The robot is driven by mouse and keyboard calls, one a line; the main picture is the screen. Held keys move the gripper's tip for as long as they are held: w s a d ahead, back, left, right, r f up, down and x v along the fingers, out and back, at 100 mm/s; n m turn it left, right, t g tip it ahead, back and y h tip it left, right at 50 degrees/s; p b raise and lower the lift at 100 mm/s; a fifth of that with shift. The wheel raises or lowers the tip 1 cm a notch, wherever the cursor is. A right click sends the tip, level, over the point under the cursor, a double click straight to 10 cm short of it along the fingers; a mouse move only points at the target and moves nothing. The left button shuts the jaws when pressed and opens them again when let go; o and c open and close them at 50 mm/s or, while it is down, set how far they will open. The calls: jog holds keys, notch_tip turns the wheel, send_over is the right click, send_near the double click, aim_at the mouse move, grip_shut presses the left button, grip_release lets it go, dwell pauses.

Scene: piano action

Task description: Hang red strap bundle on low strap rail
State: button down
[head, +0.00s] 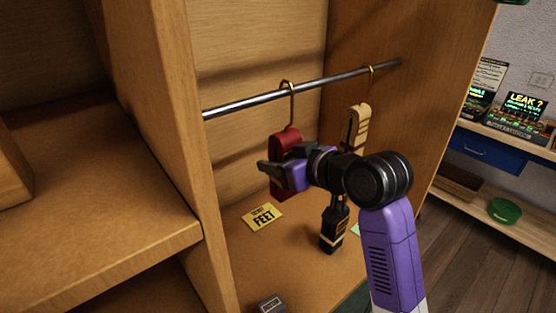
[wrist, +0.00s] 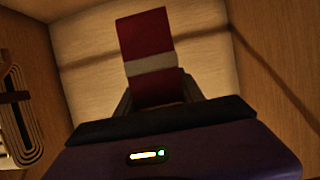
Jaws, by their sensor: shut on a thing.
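The red strap bundle (head: 285,143) is below the left part of the low strap rail (head: 290,93), a metal bar across the cubby. A brass hook (head: 291,103) rises from the bundle, and its curved top is at the rail, seemingly over it; I cannot tell whether it bears on the bar. In the wrist view the red bundle (wrist: 149,38) with a pale band stands up between the jaws (wrist: 157,100). The hook is out of that view.
A yellow "FEET" card (head: 262,216) lies on the cubby floor. Wooden side walls close in the rail. A bench with a blue drawer (head: 482,150) stands at right.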

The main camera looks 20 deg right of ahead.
jog(key=c, duration=0.6)
grip_release()
jog(key=shift+c, duration=0.2)
jog(key=b+v, duration=0.1)
jog(key=v, duration=0.6)
jog(key=shift+s+r, duration=0.2)
jog(key=shift+s, duration=0.15)
jog(key=shift+s+d, duration=0.1)
jog(key=shift+d, duration=0.05)
